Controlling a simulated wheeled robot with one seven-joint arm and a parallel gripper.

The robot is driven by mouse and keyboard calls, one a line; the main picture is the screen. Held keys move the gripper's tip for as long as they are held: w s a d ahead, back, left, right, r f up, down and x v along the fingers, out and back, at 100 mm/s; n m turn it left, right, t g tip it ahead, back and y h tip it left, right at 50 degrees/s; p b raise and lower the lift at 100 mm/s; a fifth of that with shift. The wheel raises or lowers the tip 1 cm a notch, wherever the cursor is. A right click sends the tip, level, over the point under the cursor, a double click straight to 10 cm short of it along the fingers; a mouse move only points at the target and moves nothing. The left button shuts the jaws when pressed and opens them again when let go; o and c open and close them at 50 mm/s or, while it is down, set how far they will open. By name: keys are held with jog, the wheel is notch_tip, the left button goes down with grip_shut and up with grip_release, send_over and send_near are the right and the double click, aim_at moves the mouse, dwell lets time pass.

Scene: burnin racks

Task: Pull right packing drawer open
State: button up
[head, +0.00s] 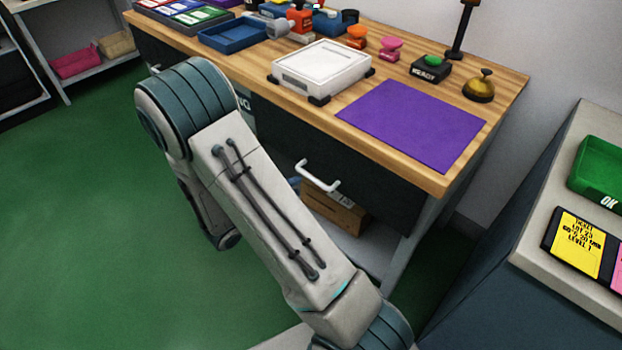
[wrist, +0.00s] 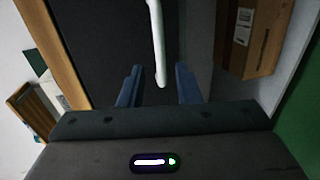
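The right packing drawer (head: 350,195) is a dark front under the wooden desk top, and it looks shut. Its white bar handle (head: 316,175) shows beside my arm. In the wrist view the dark drawer front (wrist: 105,45) fills the upper middle, and the white handle (wrist: 156,30) runs down from the top edge. My gripper (wrist: 159,72) is open, with one blue finger on each side of the handle's lower end. I see gaps between the handle and both fingers. In the head view my arm hides most of the gripper.
A cardboard box (head: 335,208) sits on the shelf below the drawer; it also shows in the wrist view (wrist: 250,40). On the desk top (head: 415,172) are a purple mat (head: 415,123) and a white case (head: 322,65). A grey counter (head: 545,240) stands at right. Green floor is clear at left.

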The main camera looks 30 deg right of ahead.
aim_at(311, 176)
jog(key=x, duration=0.7)
jog(key=shift+d+b, duration=0.3)
grip_shut()
